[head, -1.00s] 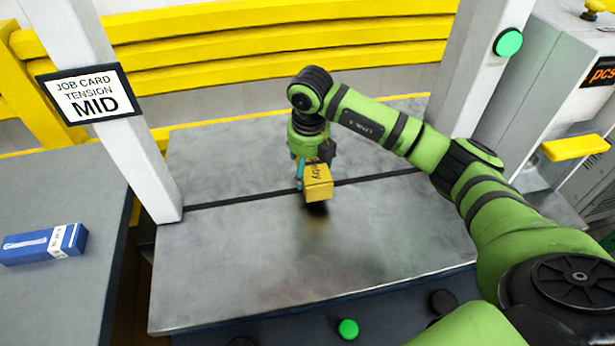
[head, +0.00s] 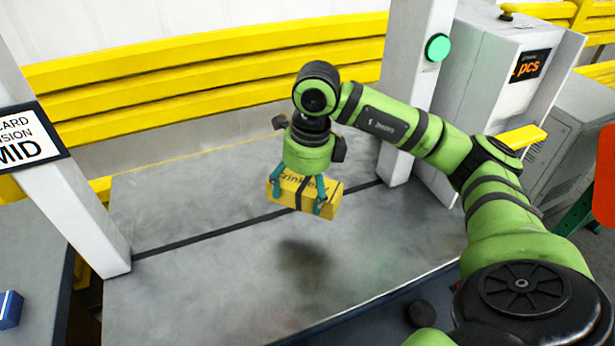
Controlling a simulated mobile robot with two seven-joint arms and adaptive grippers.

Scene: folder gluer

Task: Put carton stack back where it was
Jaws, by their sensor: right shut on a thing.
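My left gripper is not in view.
A white post with a job card (head: 27,137) stands at the left, another post with a green button (head: 438,47) at the right. A blue box (head: 10,309) lies on the left side table. A grey machine (head: 505,75) stands right. The table around the stack is clear.

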